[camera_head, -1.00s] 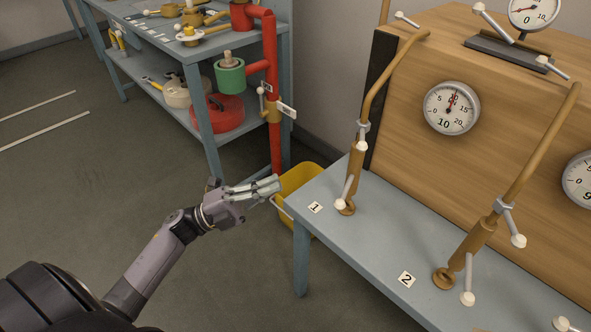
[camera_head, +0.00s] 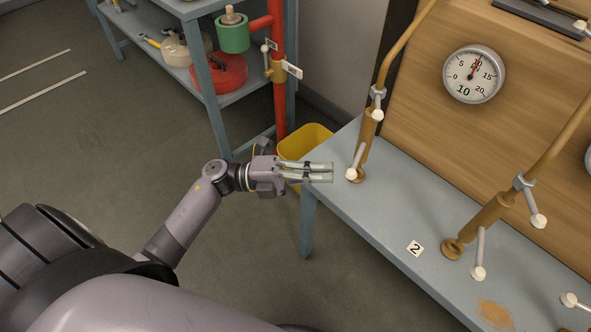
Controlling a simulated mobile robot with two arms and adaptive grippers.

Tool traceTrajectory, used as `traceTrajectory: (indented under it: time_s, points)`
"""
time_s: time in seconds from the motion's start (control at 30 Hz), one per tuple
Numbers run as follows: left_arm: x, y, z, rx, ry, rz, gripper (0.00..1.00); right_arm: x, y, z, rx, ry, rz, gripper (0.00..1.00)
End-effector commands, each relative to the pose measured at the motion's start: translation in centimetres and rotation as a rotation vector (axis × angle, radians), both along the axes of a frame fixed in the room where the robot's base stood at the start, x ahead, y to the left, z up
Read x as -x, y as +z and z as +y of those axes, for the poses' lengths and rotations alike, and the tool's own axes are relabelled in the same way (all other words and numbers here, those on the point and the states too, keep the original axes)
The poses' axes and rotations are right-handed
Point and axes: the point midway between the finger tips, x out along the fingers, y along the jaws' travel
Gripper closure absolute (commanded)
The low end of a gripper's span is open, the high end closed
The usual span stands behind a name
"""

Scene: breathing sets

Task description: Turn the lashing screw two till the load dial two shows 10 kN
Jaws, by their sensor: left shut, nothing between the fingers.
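Lashing screw two (camera_head: 492,216) is a brass-coloured screw body on a slanted rod, rising from the grey bench near label 2 (camera_head: 415,248). A grey handle with a white knob (camera_head: 478,273) hangs beside it, and another knobbed handle is on its upper collar. My left gripper (camera_head: 331,172) is shut and empty, left of the first screw. My right gripper is not in view.
The first lashing screw (camera_head: 366,140) stands on the bench (camera_head: 385,205) just right of my left gripper. A yellow bin (camera_head: 305,141) is behind the gripper. A shelf with a red pipe (camera_head: 278,90) stands at the back left.

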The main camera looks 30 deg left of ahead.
Motion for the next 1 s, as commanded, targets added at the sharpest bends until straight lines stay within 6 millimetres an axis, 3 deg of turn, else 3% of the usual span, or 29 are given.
traceTrajectory:
  time_s: [0.2, 0.67, 0.8, 1.0]
  points:
    - [-0.6, 0.4, -1.6, 0.0, 0.0, -0.001, 1.0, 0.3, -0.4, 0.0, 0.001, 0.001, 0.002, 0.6]
    - [-0.7, 0.5, -2.2, -0.001, -0.001, 0.0, 1.0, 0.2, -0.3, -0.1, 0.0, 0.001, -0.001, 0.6]
    - [-0.8, 0.6, -3.2, -0.001, -0.001, 0.001, 1.0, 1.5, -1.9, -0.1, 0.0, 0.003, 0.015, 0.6]
    - [-0.8, 0.5, -3.4, 0.0, 0.0, 0.0, 1.0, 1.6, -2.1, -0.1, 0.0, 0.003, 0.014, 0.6]
